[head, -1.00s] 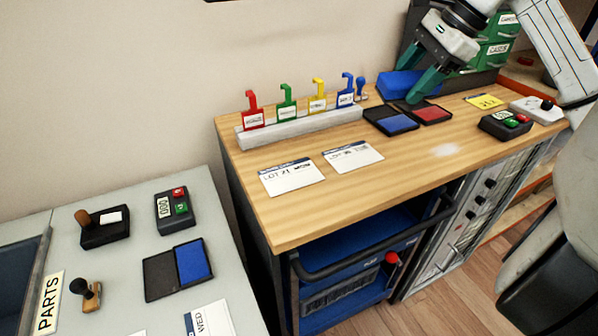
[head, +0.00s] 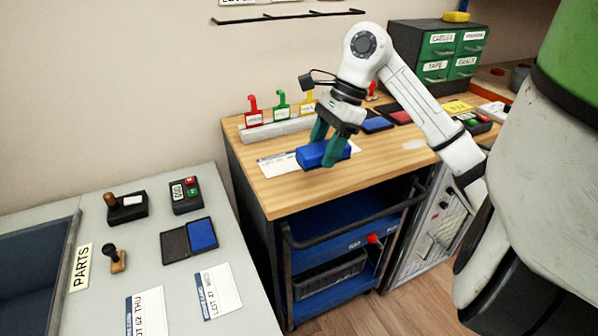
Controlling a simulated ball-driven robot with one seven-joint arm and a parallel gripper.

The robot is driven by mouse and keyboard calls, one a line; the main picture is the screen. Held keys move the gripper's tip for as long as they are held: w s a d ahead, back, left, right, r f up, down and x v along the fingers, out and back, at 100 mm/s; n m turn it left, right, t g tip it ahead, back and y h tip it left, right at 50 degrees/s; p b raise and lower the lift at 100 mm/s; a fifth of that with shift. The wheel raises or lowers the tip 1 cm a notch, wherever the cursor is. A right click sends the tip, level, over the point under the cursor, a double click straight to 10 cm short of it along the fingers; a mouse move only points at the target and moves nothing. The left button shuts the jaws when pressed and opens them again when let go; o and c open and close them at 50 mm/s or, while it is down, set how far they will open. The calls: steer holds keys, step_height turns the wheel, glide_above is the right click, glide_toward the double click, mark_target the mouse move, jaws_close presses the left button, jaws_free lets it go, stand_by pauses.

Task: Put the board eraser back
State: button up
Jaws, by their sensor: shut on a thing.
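The board eraser, a blue block (head: 312,156), is held between the green fingers of my gripper (head: 328,148). It is over the front left part of the wooden bench top (head: 375,172) and covers part of a white lot card (head: 277,165). I cannot tell exactly how high it is above the bench. My gripper points down and is shut on the eraser.
A grey rack (head: 275,131) with coloured hooked tags stands behind the eraser. Blue and red ink pads (head: 376,124) lie to the right. A green drawer cabinet (head: 440,52) stands at the back right. A grey table (head: 170,281) with stamps is at left. A dark rail (head: 290,17) is on the wall.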

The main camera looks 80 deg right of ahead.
glide_toward(294, 188)
steer(key=shift+w+a+f+p, duration=0.35)
steer(key=shift+w+a+f, duration=0.15)
steer(key=shift+a+f, duration=0.3)
steer(key=f, duration=0.1)
steer(key=f+p, duration=0.1)
steer(key=f, duration=0.1)
steer(key=shift+w+d+f, duration=0.1)
steer(key=shift+w+f, duration=0.25)
steer(key=shift+w, duration=0.05)
steer(key=shift+f, duration=0.2)
steer(key=shift+f, duration=0.15)
steer(key=o, duration=0.9)
steer(key=shift+o, duration=0.2)
steer(key=shift+r, duration=0.3)
steer(key=b+v, duration=0.1)
steer(key=v, duration=1.1)
steer(key=shift+b, duration=0.4)
